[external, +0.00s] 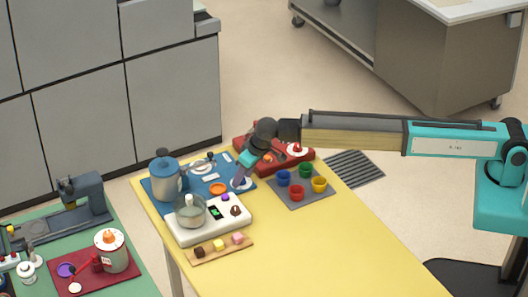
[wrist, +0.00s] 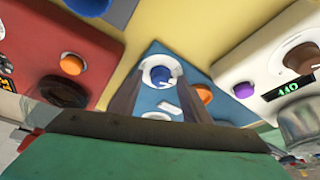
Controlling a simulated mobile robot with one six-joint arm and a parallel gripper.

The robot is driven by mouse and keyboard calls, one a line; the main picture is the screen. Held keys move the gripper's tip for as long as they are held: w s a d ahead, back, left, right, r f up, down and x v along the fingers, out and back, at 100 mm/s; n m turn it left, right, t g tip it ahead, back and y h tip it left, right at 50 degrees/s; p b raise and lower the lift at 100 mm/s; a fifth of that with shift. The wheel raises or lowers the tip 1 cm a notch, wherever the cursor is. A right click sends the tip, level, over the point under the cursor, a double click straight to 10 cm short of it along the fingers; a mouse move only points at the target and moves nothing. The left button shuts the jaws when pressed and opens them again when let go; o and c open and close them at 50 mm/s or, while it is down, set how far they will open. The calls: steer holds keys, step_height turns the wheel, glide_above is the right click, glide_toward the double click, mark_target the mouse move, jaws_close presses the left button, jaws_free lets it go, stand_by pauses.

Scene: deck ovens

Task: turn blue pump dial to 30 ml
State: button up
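The blue pump dial (wrist: 159,74) shows in the wrist view, set in a white ring on a blue board (wrist: 150,97). The ring's marks are too small to read, so I cannot tell the setting. My gripper (wrist: 162,78) has its two fingers apart, one on each side of the dial; I cannot tell whether they touch it. In the external view my gripper (external: 240,182) points down at the right part of the blue board (external: 203,198), hiding most of the dial. A blue pump canister (external: 165,180) stands at the board's left.
An orange button (wrist: 204,93) sits beside the dial. A red unit (external: 303,162) is behind. A grey tray (external: 300,202) with coloured cups is to the right. The yellow table's front right is clear.

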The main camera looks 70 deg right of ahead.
steer(key=shift+r, duration=0.1)
steer(key=b+v, duration=0.3)
steer(key=v, duration=1)
steer(key=shift+r, duration=0.25)
stand_by(0.4)
